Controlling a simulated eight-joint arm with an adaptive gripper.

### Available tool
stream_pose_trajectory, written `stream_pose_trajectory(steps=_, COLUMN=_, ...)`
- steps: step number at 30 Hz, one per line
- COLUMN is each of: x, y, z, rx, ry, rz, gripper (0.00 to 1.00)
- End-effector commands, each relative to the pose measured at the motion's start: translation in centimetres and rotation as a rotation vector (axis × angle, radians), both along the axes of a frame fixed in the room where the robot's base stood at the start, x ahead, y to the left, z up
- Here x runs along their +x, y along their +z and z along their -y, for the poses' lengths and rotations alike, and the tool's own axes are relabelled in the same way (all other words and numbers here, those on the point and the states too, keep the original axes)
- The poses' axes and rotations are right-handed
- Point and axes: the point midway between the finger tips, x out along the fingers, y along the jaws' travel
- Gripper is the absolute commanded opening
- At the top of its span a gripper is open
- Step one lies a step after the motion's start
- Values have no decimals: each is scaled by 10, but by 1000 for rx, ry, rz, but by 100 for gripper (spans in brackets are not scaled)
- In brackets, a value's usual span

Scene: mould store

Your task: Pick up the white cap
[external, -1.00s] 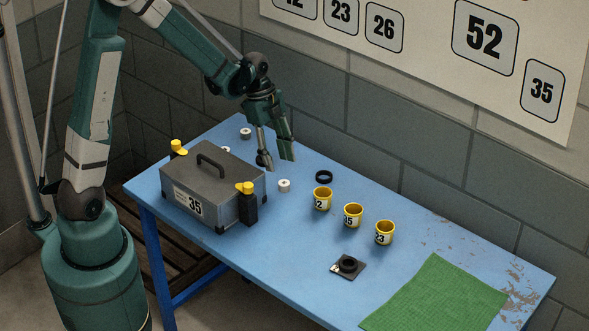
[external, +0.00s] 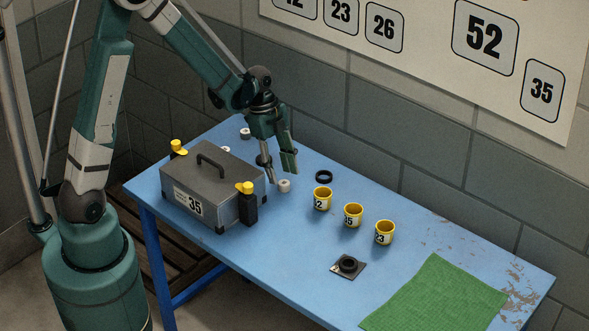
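Small white round caps with a darker centre lie on the blue table. One cap (external: 284,186) is right of the grey box, just below my gripper. Another white cap (external: 245,133) is near the back left edge. A third white piece (external: 225,149) is mostly hidden behind the box. My gripper (external: 280,176) points down with its two fingers apart, open and empty. Its fingertips are close above and beside the nearest cap. I cannot tell whether they touch it.
A grey box (external: 212,183) with a handle, yellow latches and a "35" label stands left of my gripper. A black ring (external: 324,176) and yellow numbered cups (external: 322,199) are to the right. A black part (external: 348,265) and a green mat (external: 435,295) lie farther right.

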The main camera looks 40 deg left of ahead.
Motion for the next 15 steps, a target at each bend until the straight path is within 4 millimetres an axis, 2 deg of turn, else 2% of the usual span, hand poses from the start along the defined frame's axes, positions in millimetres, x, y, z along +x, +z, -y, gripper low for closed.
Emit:
stream_pose_trajectory(steps=1, x=0, y=-8, z=2, rx=0, ry=-1, rz=0, gripper=39)
stream_pose_trajectory(steps=7, x=0, y=-25, z=7, rx=0, ry=-1, rz=0, gripper=39)
stream_pose_trajectory(steps=15, x=0, y=-29, z=9, rx=0, ry=1, rz=0, gripper=39)
